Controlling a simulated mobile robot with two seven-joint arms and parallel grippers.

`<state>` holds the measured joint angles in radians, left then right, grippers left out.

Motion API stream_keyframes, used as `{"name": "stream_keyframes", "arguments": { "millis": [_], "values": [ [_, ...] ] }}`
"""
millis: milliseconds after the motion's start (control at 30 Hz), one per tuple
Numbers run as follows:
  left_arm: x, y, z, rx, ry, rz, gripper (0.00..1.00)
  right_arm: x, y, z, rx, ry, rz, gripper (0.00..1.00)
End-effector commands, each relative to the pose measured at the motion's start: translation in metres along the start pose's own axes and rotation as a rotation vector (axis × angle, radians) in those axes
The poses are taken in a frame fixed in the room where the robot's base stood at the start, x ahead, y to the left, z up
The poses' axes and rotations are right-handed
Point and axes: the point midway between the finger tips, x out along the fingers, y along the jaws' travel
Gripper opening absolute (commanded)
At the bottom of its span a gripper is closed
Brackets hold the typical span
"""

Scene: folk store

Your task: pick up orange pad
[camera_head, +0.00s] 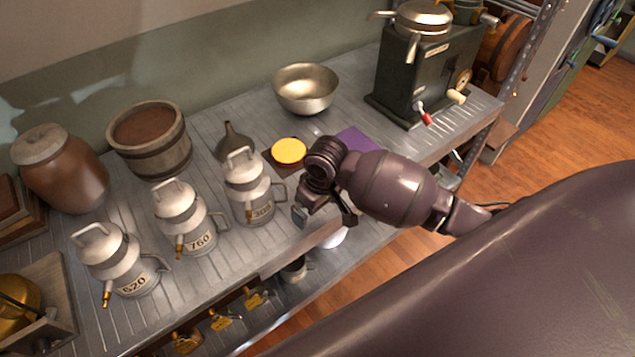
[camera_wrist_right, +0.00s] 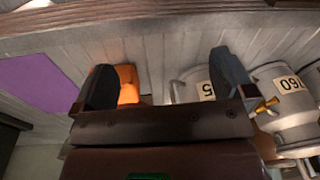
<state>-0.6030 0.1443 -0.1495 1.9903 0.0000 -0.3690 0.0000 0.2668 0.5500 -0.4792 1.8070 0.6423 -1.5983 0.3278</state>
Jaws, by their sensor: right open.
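In the right wrist view an orange pad (camera_wrist_right: 128,84) lies on the grey slatted shelf, partly hidden behind the left finger. My right gripper (camera_wrist_right: 165,80) is open and empty, its fingers spread wide above the shelf. In the head view the right gripper (camera_head: 325,212) is near the shelf's front edge, beside the can on the right. A yellow disc (camera_head: 289,150) on a brownish square lies behind it there; I cannot tell whether this square is the orange pad. My left gripper is not in view.
A purple pad (camera_head: 357,139) lies close by and shows in the wrist view (camera_wrist_right: 40,82). Several numbered cans (camera_head: 250,190) stand left of the gripper. A metal bowl (camera_head: 305,88), funnel (camera_head: 233,140), wooden bucket (camera_head: 150,140) and green machine (camera_head: 430,75) stand farther back.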

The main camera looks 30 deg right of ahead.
Motion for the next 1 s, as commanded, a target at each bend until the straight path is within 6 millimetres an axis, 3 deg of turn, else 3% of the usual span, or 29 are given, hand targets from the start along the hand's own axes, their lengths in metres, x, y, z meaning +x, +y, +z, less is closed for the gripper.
{"name": "stream_keyframes", "arguments": {
  "millis": [33, 200, 500, 667, 1000],
  "values": [
    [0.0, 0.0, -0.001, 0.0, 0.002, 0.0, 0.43, -0.007, 0.014, -0.018, 0.009, -0.014, 0.022, 1.0],
    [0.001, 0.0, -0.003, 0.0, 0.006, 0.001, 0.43, -0.029, 0.05, -0.058, 0.072, -0.057, 0.06, 1.0],
    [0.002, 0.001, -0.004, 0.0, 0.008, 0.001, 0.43, -0.055, 0.083, -0.089, 0.148, -0.082, 0.09, 1.0],
    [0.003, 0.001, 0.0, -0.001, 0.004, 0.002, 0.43, -0.044, 0.085, -0.089, 0.154, -0.084, 0.09, 1.0],
    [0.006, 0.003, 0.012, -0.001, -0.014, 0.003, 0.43, -0.001, 0.088, -0.085, 0.152, -0.083, 0.09, 1.0]
  ]
}}
